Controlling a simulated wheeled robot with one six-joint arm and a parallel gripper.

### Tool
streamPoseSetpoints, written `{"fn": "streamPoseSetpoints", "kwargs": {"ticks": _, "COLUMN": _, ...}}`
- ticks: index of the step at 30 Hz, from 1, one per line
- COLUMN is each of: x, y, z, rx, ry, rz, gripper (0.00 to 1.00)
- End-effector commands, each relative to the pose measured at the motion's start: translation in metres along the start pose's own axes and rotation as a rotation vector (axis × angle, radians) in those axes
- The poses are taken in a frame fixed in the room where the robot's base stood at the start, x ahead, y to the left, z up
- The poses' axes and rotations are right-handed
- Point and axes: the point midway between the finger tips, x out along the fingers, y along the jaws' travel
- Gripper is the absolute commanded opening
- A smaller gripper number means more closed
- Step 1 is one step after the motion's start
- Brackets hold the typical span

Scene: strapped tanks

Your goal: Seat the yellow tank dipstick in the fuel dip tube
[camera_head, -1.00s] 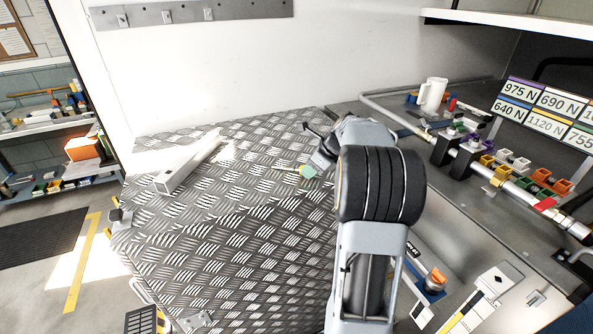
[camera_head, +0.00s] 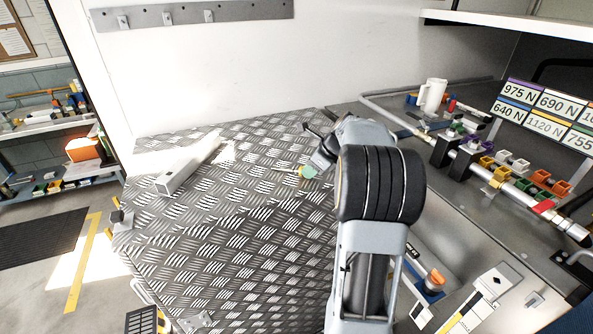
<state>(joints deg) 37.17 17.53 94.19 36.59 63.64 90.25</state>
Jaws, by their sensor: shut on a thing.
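My gripper (camera_head: 309,171) is small and partly hidden behind my own wrist, above the chequered metal deck. It is shut on the yellow tank dipstick (camera_head: 286,167). A thin pale yellowish rod reaches left from the jaws, and a green and yellow part shows at the fingertips. The rod lies nearly level in the picture. I cannot tell how far it is above the deck. I cannot make out the fuel dip tube in this view.
The chequered deck (camera_head: 225,240) is mostly bare, with a grey square beam (camera_head: 187,167) lying at its left. A bench at the right carries a white jug (camera_head: 432,95), a pipe with coloured clamps (camera_head: 495,180) and force labels (camera_head: 545,122). A white wall stands behind.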

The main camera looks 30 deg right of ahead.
Motion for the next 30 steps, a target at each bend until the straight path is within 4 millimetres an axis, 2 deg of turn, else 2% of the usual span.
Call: {"fn": "streamPoseSetpoints", "kwargs": {"ticks": 30, "x": -0.044, "y": 0.0, "z": 0.029, "rx": -0.002, "ry": -0.002, "rz": -0.004, "gripper": 0.0}}
